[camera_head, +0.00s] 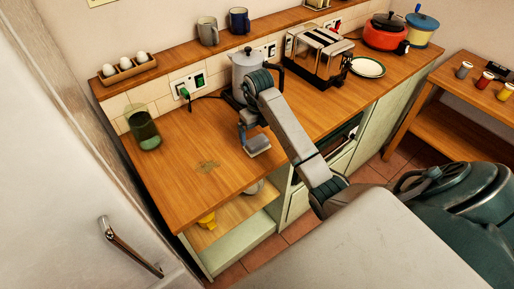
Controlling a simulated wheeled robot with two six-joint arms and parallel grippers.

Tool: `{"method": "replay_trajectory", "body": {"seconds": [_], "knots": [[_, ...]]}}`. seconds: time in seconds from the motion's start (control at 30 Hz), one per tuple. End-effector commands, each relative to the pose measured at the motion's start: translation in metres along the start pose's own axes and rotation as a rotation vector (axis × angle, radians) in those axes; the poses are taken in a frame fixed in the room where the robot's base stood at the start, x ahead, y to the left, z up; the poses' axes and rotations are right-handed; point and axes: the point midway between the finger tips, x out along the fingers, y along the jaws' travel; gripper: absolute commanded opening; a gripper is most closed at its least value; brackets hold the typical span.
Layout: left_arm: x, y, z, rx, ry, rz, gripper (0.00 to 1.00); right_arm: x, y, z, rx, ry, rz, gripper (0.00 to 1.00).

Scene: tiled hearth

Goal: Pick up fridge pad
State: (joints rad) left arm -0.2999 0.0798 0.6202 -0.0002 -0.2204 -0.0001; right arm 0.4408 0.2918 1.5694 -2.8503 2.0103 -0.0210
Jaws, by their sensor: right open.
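I cannot make out a fridge pad for certain. A white door with a metal handle (130,247) fills the left side, and no pad shows on its visible part. My right gripper (252,136) hangs above the counter in front of the grey kettle-like pot (246,66). It is open, with nothing visible between its fingers, and it is right of and behind the patch. My left gripper is out of view.
The counter (180,190) has free room at its front left. A green glass jar (144,128) stands at its left end. A toaster (318,55), a plate (368,67) and a red pot (384,33) stand farther right. A shelf with mugs and an egg holder runs behind.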

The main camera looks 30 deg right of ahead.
Motion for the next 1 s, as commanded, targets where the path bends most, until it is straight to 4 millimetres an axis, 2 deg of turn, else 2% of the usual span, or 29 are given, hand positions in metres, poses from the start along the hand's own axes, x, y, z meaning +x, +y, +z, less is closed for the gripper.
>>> {"method": "replay_trajectory", "body": {"seconds": [0.3,0.43,0.67,0.9,0.93,1.0], "knots": [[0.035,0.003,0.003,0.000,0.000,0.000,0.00,0.036,0.002,-0.001,0.000,0.000,0.000,0.98],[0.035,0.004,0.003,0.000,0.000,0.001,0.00,0.049,0.002,-0.001,0.000,0.002,0.000,0.98],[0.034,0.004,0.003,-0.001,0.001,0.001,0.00,0.049,0.002,-0.001,0.000,0.000,0.000,0.98],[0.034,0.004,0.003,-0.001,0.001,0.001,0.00,0.049,0.002,-0.001,0.000,0.000,0.000,0.53],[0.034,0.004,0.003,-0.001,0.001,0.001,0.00,0.049,0.002,-0.001,0.000,0.000,0.000,0.49],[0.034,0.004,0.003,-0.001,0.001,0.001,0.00,0.049,0.002,-0.001,0.000,0.000,0.000,0.49]]}}
